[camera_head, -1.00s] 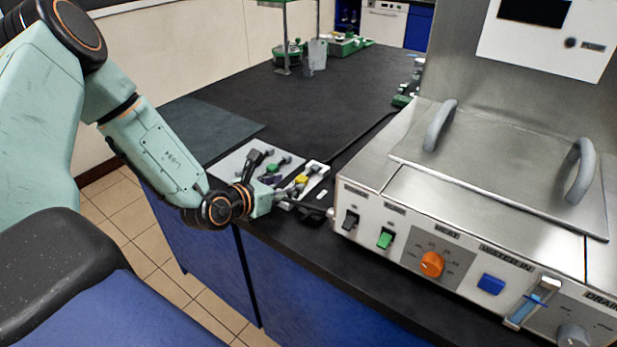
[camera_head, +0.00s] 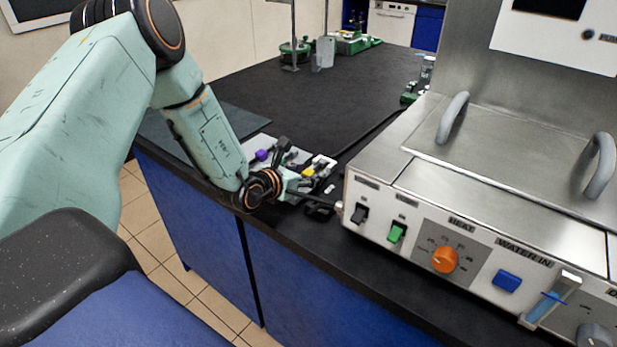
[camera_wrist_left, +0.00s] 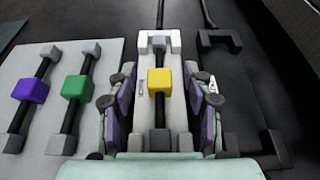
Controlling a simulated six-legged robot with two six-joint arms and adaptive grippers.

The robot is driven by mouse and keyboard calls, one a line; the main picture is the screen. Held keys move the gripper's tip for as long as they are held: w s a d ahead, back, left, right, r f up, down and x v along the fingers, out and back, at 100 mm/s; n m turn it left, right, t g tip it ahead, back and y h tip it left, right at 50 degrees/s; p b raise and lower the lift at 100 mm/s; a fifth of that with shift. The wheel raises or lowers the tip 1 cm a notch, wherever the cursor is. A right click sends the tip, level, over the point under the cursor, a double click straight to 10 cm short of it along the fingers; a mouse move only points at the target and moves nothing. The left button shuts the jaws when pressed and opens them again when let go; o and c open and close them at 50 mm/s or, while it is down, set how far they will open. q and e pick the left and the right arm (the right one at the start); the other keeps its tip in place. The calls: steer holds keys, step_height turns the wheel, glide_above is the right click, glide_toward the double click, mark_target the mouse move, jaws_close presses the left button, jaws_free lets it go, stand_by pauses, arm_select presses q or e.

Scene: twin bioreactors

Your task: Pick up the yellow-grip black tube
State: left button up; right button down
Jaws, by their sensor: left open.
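The yellow-grip black tube (camera_wrist_left: 159,80) shows in the left wrist view, a black rod with a yellow block at its middle and grey ends. It lies in a narrow white holder (camera_wrist_left: 148,48). My left gripper (camera_wrist_left: 160,100) is open, with one finger on each side of the tube and holder. The fingers look apart from the yellow grip. In the head view the yellow grip (camera_head: 308,172) shows just beyond my left gripper (camera_head: 311,187), at the front edge of the bench. My right gripper is not in view.
A purple-grip tube (camera_wrist_left: 30,90) and a green-grip tube (camera_wrist_left: 77,88) lie on a pale plate (camera_wrist_left: 108,52) left of the holder. An empty dark holder (camera_wrist_left: 222,75) stands close on the right. A steel bath unit (camera_head: 410,190) bounds the right side. The bench behind (camera_head: 320,100) is mostly clear.

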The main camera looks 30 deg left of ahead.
arm_select(q)
steer(key=shift+c, duration=0.3)
jaws_close()
